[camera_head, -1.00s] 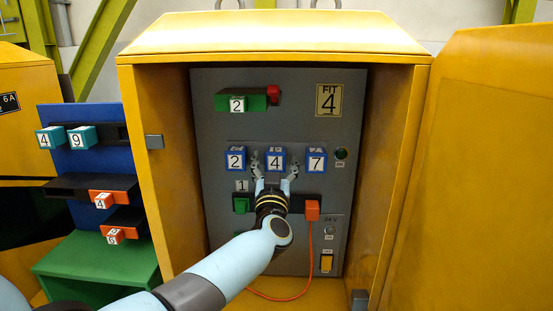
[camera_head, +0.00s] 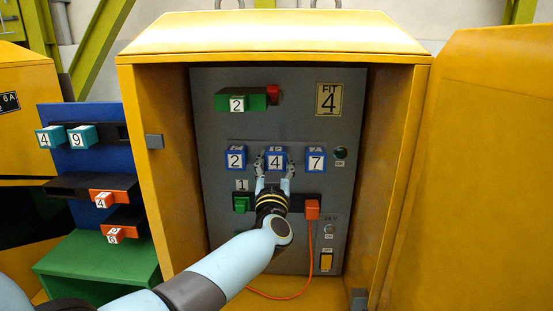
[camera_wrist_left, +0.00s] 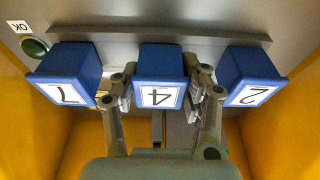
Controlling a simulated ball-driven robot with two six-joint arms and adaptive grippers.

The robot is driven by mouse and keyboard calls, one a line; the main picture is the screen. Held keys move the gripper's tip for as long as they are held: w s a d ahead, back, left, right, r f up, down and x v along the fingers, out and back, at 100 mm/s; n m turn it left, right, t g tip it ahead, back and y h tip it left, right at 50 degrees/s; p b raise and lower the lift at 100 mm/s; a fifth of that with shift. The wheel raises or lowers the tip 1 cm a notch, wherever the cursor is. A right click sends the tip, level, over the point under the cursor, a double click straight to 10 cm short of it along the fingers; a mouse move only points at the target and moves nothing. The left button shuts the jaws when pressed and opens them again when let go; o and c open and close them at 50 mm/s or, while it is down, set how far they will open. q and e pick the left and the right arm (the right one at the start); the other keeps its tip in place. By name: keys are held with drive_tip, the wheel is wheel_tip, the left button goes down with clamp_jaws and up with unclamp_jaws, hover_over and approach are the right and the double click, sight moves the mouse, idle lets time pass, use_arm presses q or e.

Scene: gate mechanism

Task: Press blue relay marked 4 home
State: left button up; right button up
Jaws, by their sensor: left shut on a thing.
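The blue relay marked 4 (camera_head: 275,158) sits in the middle of a row of three blue relays on the grey panel inside the yellow cabinet. In the left wrist view the relay (camera_wrist_left: 160,68) appears upside down, with its white label toward the camera. My left gripper (camera_head: 274,165) is shut on this relay, one finger on each side. The gripper (camera_wrist_left: 160,97) also shows in the left wrist view. How deep the relay sits in its socket cannot be told. My right gripper is not in view.
Blue relays marked 2 (camera_head: 235,159) and 7 (camera_head: 316,159) stand close on either side. A FIT 4 plate (camera_head: 328,100) is above right. An orange plug (camera_head: 312,209) with a cable is below right. A blue rack (camera_head: 60,125) with other relays stands outside, left.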

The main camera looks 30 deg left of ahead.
use_arm(q)
drive_tip(key=shift+w+a, duration=0.15)
drive_tip(key=o, duration=1.3)
